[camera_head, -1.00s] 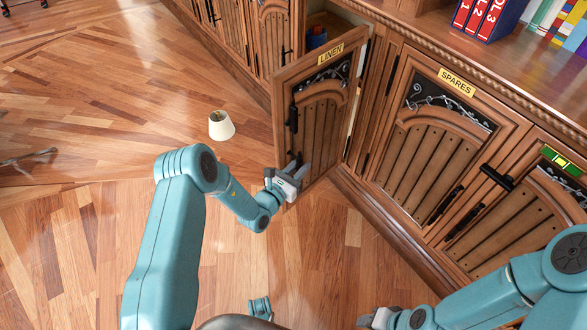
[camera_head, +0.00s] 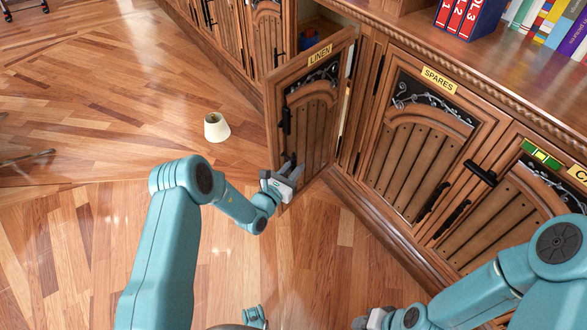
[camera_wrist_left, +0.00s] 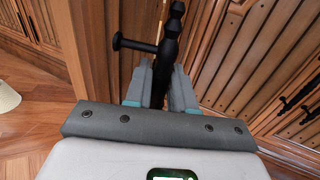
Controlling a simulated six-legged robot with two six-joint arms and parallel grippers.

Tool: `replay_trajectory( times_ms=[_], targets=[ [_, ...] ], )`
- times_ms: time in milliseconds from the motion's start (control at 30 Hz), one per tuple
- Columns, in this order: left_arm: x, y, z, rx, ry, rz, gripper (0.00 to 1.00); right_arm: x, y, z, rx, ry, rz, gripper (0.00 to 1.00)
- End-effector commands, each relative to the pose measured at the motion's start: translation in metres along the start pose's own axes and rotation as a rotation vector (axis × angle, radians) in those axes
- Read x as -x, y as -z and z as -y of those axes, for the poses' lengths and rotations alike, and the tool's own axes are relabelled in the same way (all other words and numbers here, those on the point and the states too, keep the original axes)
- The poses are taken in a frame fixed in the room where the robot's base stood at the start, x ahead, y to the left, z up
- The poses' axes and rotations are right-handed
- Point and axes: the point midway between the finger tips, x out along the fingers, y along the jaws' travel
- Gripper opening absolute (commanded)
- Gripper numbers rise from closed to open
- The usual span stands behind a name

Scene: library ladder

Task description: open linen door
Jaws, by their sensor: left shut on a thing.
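The linen door (camera_head: 306,112) is a wooden cabinet door with a yellow LINEN label (camera_head: 319,55). It stands swung out from the cabinet, and part of the inside shows behind its top edge. My left gripper (camera_head: 290,165) is at the lower free side of the door. In the left wrist view its fingers (camera_wrist_left: 156,88) are closed around the black door handle (camera_wrist_left: 172,35). My right gripper (camera_head: 372,320) shows only in part at the bottom edge of the head view, and its fingers cannot be made out.
A cream lampshade-like object (camera_head: 216,127) lies on the wooden floor left of the door. The closed SPARES door (camera_head: 424,143) is to the right. Red binders and books (camera_head: 462,17) stand on the counter. The floor at left is mostly clear.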

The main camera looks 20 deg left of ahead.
Motion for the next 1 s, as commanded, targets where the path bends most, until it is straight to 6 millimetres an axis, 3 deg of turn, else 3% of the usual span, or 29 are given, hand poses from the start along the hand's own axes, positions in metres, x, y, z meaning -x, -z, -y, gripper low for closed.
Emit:
replay_trajectory(
  times_ms=[100,133,200,567,667,1000],
  targets=[
    [0.000,0.000,0.000,0.001,-0.001,0.002,0.00,0.000,0.000,0.000,0.000,0.000,0.000,0.43],
    [0.000,0.000,0.000,0.000,-0.001,0.002,0.27,0.000,0.000,0.000,0.000,0.000,0.000,0.43],
    [0.000,0.000,0.000,0.000,-0.002,0.002,0.42,0.000,0.000,0.000,0.000,0.000,0.000,0.43],
    [0.007,-0.001,0.001,0.000,-0.004,0.000,0.42,0.003,0.000,0.001,0.000,0.000,0.000,0.43],
    [0.022,-0.002,0.001,0.002,-0.004,-0.002,0.42,0.008,0.000,0.003,0.000,0.000,0.000,0.43],
    [0.112,-0.002,0.000,0.004,-0.007,-0.003,0.42,0.029,-0.001,0.010,0.000,0.000,0.000,0.43]
  ],
)
